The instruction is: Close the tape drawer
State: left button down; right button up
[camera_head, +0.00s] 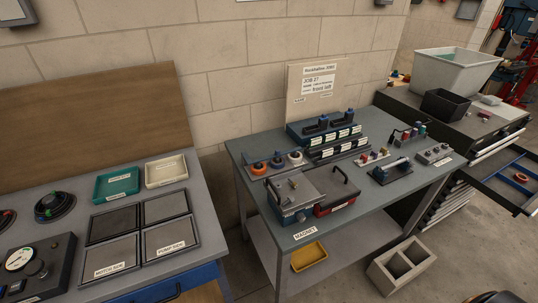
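An open drawer (489,181) sticks out from the dark tool cabinet (463,136) at the right of the head view. Its interior is dark with blue edges, and an orange-red ring (521,177), like a roll of tape, lies in it. The drawer's outer end runs near the right picture edge. Below it, the cabinet's other drawer fronts look shut. No gripper can be made out in this view. A small dark shape cut off at the bottom right edge is too little to identify.
A grey workbench (337,220) with tools and trays stands left of the cabinet. A concrete block (401,267) lies on the floor between bench and drawer. A grey bin (455,73) and a black box (445,104) stand on the cabinet. Floor below the drawer looks clear.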

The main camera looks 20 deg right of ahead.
aim_at(493, 176)
jog(key=z, duration=0.6)
jog(key=l+z, duration=0.6)
jog(key=z, duration=0.15)
jog(key=i+l+z, duration=0.15)
jog(key=z, duration=0.25)
jog(key=i+l+z, duration=0.15)
jog(key=l+z, duration=0.25)
jog(key=i+l+z, duration=0.2)
jog(key=i+l, duration=0.55)
jog(key=l+u, duration=0.15)
jog(key=u, duration=0.4)
jog(key=i+l+u, duration=0.15)
jog(key=l+u, duration=0.15)
jog(key=i+l+u, duration=0.1)
jog(key=l+u, duration=0.2)
jog(key=i+l+u, duration=0.1)
jog(key=l+u, duration=0.5)
jog(key=i+l, duration=0.05)
jog(key=l, duration=0.05)
